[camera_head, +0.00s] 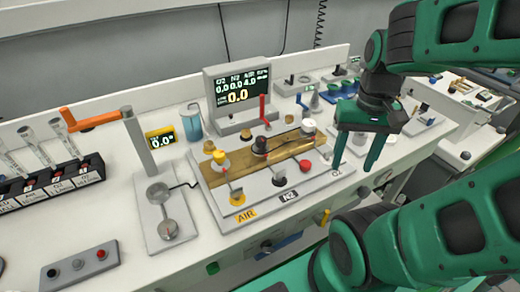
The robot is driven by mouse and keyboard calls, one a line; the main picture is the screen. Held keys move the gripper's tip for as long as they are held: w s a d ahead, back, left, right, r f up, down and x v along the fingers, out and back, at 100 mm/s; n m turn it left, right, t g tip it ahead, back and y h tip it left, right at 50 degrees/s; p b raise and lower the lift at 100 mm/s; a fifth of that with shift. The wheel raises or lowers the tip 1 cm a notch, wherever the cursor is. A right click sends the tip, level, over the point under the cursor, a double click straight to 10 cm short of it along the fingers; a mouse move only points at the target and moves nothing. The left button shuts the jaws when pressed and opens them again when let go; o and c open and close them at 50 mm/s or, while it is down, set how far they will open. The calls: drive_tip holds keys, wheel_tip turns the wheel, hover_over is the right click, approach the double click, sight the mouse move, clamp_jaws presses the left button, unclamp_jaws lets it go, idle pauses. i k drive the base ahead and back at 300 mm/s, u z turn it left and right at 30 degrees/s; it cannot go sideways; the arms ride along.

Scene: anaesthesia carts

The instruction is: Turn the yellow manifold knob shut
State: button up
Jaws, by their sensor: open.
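The yellow manifold knob (219,157) sits at the left end of a brass-coloured manifold block (240,170) on a white base plate. The yellow AIR label (245,216) is in front of it. A black knob (260,145) and a white knob (308,126) stand further right on the same block. My gripper (353,168) is open, with green fingers pointing down. It is over the right end of the manifold plate, well to the right of the yellow knob. No object shows between its fingers.
A display (238,98) behind the manifold reads AIR 4.0 and 0.0 for the others. A post with an orange handle (92,120) stands left, by a rack of tubes (60,185). A button box (80,265) lies front left.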

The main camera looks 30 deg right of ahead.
sight(219, 155)
drive_tip(key=u, duration=0.9)
drive_tip(key=k, duration=1.1)
drive_tip(key=z, duration=0.8)
drive_tip(key=i, duration=1)
drive_tip(key=u, duration=0.05)
